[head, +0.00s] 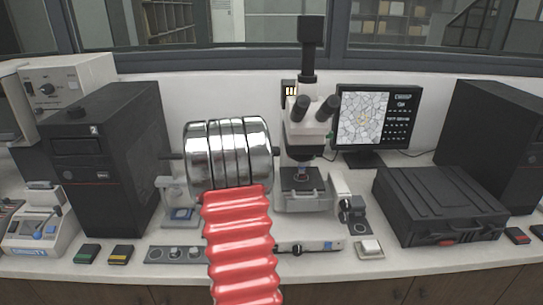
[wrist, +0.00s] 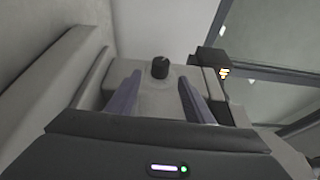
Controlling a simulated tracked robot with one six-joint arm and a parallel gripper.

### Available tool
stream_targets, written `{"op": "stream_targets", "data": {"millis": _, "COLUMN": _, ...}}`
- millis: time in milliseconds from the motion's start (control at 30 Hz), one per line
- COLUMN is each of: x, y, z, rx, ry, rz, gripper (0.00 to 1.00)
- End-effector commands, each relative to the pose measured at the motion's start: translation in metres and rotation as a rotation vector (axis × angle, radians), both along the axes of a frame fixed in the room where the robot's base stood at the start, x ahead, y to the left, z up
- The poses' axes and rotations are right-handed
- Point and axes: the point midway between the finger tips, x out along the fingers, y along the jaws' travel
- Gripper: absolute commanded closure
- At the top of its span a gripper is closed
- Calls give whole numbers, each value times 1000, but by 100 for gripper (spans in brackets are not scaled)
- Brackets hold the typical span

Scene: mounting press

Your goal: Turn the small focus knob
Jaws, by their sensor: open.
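In the wrist view a small black knob (wrist: 160,67) with a pale mark on top stands out from a grey body (wrist: 158,97). It fits the small focus knob, though its wider surroundings are cut off. My gripper (wrist: 160,79) is open, one finger either side of the knob's line, with clear gaps on both sides. Whether the tips reach the knob's depth I cannot tell. In the head view the microscope (head: 308,130) stands mid-bench. My arm hides its left side there, and my gripper does not show.
A small black box with orange lights sits right of the knob in the wrist view (wrist: 210,60) and beside the microscope in the head view (head: 290,90). A monitor (head: 375,115) and a black case (head: 438,205) stand to the right, a dark tower (head: 105,160) to the left.

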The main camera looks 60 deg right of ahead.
Motion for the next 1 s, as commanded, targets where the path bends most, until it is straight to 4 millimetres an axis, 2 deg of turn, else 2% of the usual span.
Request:
{"op": "stream_targets", "data": {"millis": 300, "x": 3, "y": -50, "z": 0, "rx": 0, "ry": 0, "rz": -2, "gripper": 52}}
{"op": "stream_targets", "data": {"millis": 500, "x": 5, "y": -72, "z": 1, "rx": 0, "ry": 0, "rz": 0, "gripper": 52}}
{"op": "stream_targets", "data": {"millis": 900, "x": 6, "y": -79, "z": 2, "rx": 0, "ry": 0, "rz": 0, "gripper": 52}}
{"op": "stream_targets", "data": {"millis": 1000, "x": 6, "y": -79, "z": 2, "rx": 0, "ry": 0, "rz": 0, "gripper": 60}}
